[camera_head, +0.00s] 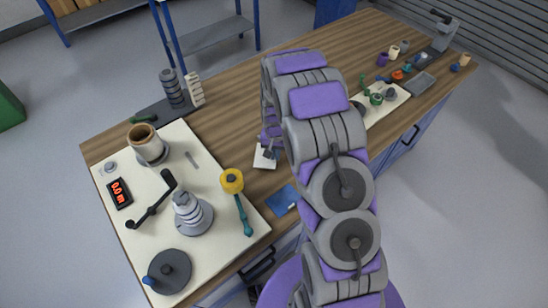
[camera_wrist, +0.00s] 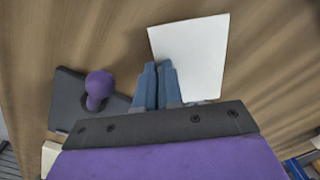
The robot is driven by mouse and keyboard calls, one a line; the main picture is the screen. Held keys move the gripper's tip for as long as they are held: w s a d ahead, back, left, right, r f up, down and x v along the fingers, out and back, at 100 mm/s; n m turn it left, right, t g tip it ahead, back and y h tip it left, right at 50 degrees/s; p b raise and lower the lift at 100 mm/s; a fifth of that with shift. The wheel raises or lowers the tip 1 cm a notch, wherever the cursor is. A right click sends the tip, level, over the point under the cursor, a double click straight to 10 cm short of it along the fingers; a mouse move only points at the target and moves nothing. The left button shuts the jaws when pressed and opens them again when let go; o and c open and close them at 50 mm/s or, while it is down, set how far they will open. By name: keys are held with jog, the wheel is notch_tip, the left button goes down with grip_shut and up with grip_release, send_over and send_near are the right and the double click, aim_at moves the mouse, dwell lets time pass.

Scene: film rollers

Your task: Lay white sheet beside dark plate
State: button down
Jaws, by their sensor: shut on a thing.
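The white sheet (camera_wrist: 198,52) shows in the wrist view over the wood bench, its lower left part behind my fingers. It also shows in the head view (camera_head: 265,159) near the middle of the bench. My gripper (camera_wrist: 158,66) is shut on the sheet by its lower left part; it shows small in the head view (camera_head: 269,152). Whether the sheet touches the bench is unclear. The dark plate (camera_wrist: 68,98) lies left of my fingers in the wrist view, with a purple knob (camera_wrist: 99,86) on it. I cannot make out this plate in the head view, where my arm hides part of the bench.
A cream board (camera_head: 111,217) at the left carries a weight stack (camera_head: 189,212), a cup (camera_head: 146,142) and a display (camera_head: 119,193). A yellow-headed tool (camera_head: 232,181) lies at its right edge. A blue sheet (camera_head: 282,200) lies near the front edge. The bench behind is partly clear.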

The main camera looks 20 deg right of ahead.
jog(key=shift+d+f, duration=0.2)
jog(key=shift+f, duration=0.4)
jog(key=shift+d+f, duration=0.15)
jog(key=shift+f, duration=0.4)
jog(key=shift+a, duration=0.45)
jog(key=c, duration=1.5)
grip_release()
jog(key=shift+a, duration=0.2)
jog(key=shift+c, duration=0.2)
jog(key=shift+o, duration=1.3)
jog(key=shift+d, duration=0.5)
jog(key=shift+a+r, duration=0.15)
jog(key=shift+r, duration=0.35)
notch_tip(320, 180, up, 10)
jog(key=p, duration=0.2)
jog(key=s+a+r+n, duration=0.1)
jog(key=s+r, duration=0.8)
jog(key=r, duration=0.3)
jog(key=s+r+n, duration=0.1)
jog(key=s+r, duration=0.2)
jog(key=s, duration=0.6)
jog(key=s+a+r+n+g, duration=0.1)
jog(key=s+r, duration=0.2)
jog(key=s, duration=0.7)
jog(key=s+a+r+n, duration=0.1)
jog(key=s+r, duration=0.3)
jog(key=s, duration=0.5)
jog(key=shift+s+a+g, duration=0.25)
jog(key=shift+s+g, duration=0.15)
